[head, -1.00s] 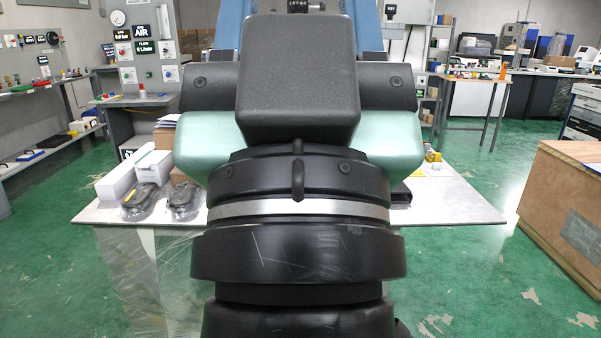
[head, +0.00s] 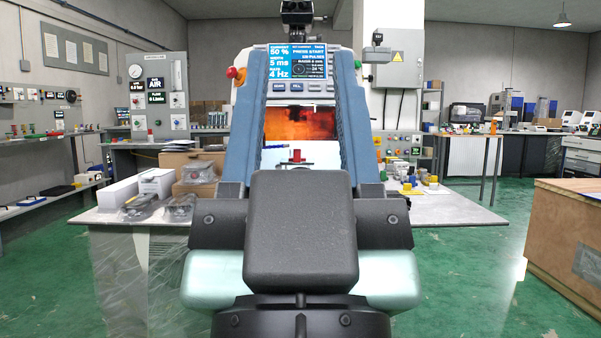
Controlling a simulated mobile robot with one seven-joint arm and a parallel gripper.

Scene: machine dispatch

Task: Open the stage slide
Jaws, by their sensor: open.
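Below the screen is a window (head: 300,124) glowing orange. Under the window a pale surface with a small red part (head: 296,157) shows between my fingers. I cannot tell whether this is the stage slide or how far out it is; my wrist hides what lies lower. My gripper (head: 301,60) is open and empty in the picture, its two long blue fingers pointing forward on either side of the screen and window.
The white table (head: 455,208) carries cartons (head: 192,178), white boxes and wrapped dark parts (head: 140,207) at left, and small yellow parts (head: 412,190) at right. A wooden crate (head: 565,235) stands at right. Green floor (head: 460,265) is clear between table and crate.

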